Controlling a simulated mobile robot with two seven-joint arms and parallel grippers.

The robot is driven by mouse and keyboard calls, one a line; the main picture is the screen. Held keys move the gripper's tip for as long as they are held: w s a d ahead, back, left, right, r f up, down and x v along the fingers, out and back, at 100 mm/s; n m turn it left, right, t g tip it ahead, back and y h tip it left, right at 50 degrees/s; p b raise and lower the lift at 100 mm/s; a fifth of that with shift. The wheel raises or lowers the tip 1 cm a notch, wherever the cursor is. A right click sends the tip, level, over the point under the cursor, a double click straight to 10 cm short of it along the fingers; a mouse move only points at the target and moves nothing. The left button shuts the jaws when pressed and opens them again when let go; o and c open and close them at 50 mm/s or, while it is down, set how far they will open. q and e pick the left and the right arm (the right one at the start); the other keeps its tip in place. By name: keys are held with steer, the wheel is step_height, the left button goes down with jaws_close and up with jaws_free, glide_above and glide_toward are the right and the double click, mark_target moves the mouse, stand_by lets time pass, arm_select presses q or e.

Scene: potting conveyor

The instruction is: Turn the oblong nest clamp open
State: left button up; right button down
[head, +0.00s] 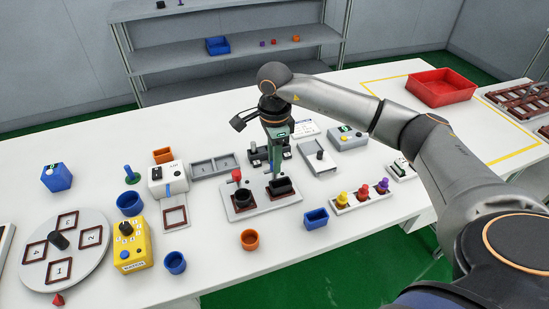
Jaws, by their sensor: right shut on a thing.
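A light grey plate (262,206) on the white table carries two dark nests. The round nest (244,200) is on the left, with a red-knobbed clamp (237,176) standing at its back. The oblong nest (282,187) is on the right. My right gripper (276,175) points straight down at the back edge of the oblong nest. It is shut on the oblong nest clamp, which its fingers mostly hide, so I cannot tell how far the clamp is turned. My left gripper is not in view.
A blue tub (316,219) and an orange cup (250,240) stand in front of the plate. A rack with yellow, purple and red knobs (363,194) is to the right. A grey tray (214,166) and dark fixture (262,155) lie behind. A yellow box (131,246) is left.

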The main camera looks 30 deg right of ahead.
steer(key=c, duration=0.7)
jaws_free()
steer(key=shift+o, duration=0.2)
step_height(320, 180, up, 13)
steer(key=shift+f+b, duration=0.2)
steer(key=shift+b, duration=0.15)
